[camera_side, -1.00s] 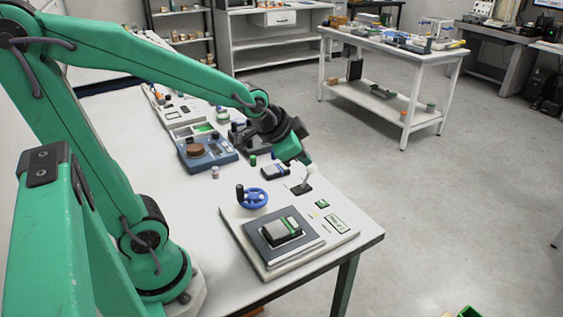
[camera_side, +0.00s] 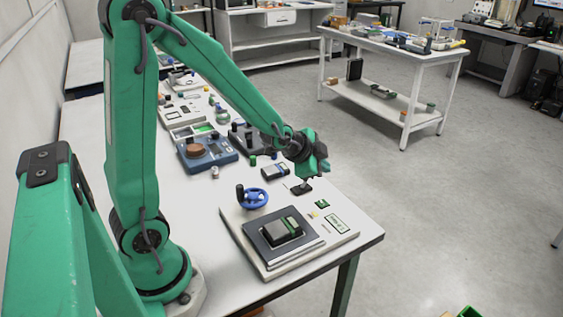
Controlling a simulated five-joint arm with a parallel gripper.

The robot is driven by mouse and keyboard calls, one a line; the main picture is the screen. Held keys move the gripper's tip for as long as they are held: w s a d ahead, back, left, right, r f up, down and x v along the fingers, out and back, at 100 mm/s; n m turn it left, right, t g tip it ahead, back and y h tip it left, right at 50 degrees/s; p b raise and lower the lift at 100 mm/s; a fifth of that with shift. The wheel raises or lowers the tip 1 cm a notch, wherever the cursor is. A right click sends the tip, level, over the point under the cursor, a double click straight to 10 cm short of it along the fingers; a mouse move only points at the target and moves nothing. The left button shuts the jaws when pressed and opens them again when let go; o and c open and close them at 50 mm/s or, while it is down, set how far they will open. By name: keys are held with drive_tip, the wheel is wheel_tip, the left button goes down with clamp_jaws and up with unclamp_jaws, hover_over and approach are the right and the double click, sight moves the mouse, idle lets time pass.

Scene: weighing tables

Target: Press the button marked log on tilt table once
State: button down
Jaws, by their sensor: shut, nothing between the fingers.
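The tilt table (camera_side: 335,239) is a pale base at the near right end of the long white table. It carries a dark grey plate with a dark, green-striped block (camera_side: 284,229), and a blue handwheel (camera_side: 252,198) at its back left. A small green-marked patch (camera_side: 322,204) and a green-framed panel (camera_side: 337,223) lie on its right side. The markings are too small to read, so I cannot tell which part is the log button. My gripper (camera_side: 319,170) is shut and empty, above the back right of the tilt table, apart from the patch. It partly hides a small dark-based part (camera_side: 301,188).
A blue scale (camera_side: 210,157) with a brown round weight stands farther back left. A small dark box (camera_side: 275,172) lies left of my gripper. The white table's (camera_side: 355,240) right front corner is bare.

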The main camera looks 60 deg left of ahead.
sight(319, 204)
drive_tip(key=shift+f, duration=0.1)
idle(0.3)
drive_tip(key=shift+f, duration=4.3)
drive_tip(key=shift+f, duration=0.8)
drive_tip(key=shift+r, duration=0.8)
drive_tip(key=shift+r, duration=0.1)
drive_tip(key=shift+r, duration=2.4)
